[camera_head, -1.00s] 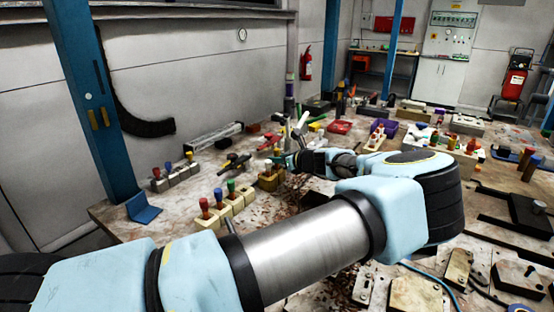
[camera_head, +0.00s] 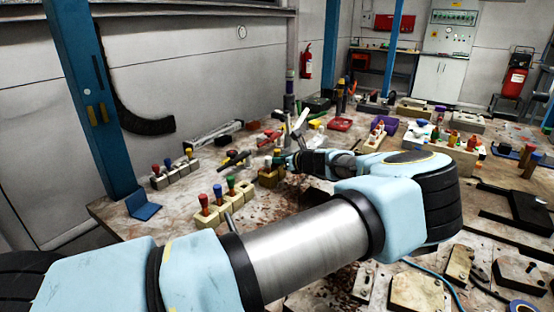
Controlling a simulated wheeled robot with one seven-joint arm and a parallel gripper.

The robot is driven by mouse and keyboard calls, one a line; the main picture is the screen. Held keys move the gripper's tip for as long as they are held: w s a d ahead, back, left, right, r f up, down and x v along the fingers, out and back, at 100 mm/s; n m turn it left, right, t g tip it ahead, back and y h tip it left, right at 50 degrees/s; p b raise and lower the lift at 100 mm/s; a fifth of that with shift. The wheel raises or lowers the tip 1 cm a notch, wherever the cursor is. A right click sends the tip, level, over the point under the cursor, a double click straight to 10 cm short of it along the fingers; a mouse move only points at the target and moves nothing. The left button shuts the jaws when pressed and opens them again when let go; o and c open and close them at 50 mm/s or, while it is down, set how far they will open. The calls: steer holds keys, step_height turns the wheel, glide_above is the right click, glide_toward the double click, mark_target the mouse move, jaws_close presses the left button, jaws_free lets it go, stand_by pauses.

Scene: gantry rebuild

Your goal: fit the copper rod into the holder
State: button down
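My arm reaches across the bench, and my gripper (camera_head: 284,161) is small and far off near the middle of the view. Its fingers point left, at the top of a small tan block (camera_head: 270,179) that looks like a holder. A yellow-topped peg (camera_head: 277,153) shows beside the fingers. I cannot tell if the fingers touch it, or whether they are open or shut. I cannot pick out the copper rod with certainty; it may be at the fingers or behind my arm. A brown upright cylinder (camera_head: 530,166) stands at the far right.
Pale blocks with coloured pegs stand at the left (camera_head: 227,203) and behind them (camera_head: 174,173). Clamp-like tools (camera_head: 237,158) lie left of my gripper. A blue post (camera_head: 88,100) rises at the left. Metal plates (camera_head: 418,294) lie at the front right.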

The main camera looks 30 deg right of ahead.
steer(key=shift+f, duration=0.2)
steer(key=c, duration=0.7)
jaws_free()
steer(key=shift+c, duration=0.2)
steer(key=b+v, duration=0.3)
steer(key=v, duration=0.7)
steer(key=shift+s+r+b, duration=0.2)
steer(key=shift+s+b, duration=0.1)
steer(key=shift+s, duration=0.05)
steer(key=shift+r, duration=0.1)
